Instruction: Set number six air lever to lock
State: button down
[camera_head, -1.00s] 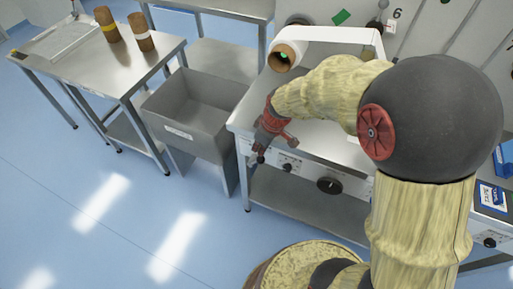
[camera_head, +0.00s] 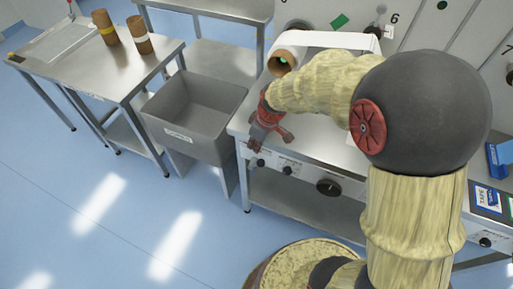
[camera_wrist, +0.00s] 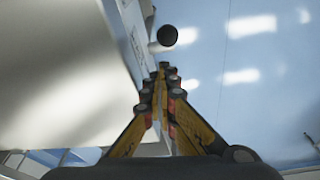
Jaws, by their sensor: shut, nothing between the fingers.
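My gripper (camera_head: 252,147) is shut and empty at the left front corner of the steel bench, close to its front panel. In the wrist view its fingers (camera_wrist: 163,68) are together, pointing at a dark round knob (camera_wrist: 168,35) on a pale stem beside the panel edge. A small dark control (camera_head: 261,162) sits on the front panel just below the gripper. I cannot tell whether they touch. A "6" mark (camera_head: 394,19) is on the back wall panel, with a dark fitting (camera_head: 374,28) below it. No lock marking is readable.
Another small control (camera_head: 287,170) and a larger black knob (camera_head: 328,187) lie along the front panel. A grey bin (camera_head: 195,112) stands left of the bench. A cardboard-cored roll (camera_head: 283,63) is at the back. Blue floor is clear at front left.

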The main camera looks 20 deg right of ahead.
jog(key=s+d+r+p, duration=0.1)
jog(key=s+d+r, duration=0.4)
jog(key=shift+d+r+p, duration=0.1)
jog(key=shift+d+p, duration=0.25)
dwell(0.3)
jog(key=shift+s+m, duration=0.25)
jog(key=shift+m, duration=0.55)
jog(key=s+r+m+t+h, duration=0.1)
jog(key=s+r+m+t, duration=0.2)
jog(key=s+r+m, duration=0.4)
jog(key=s+r, duration=0.8)
jog(key=r, duration=0.3)
jog(key=shift+s+r+h, duration=0.4)
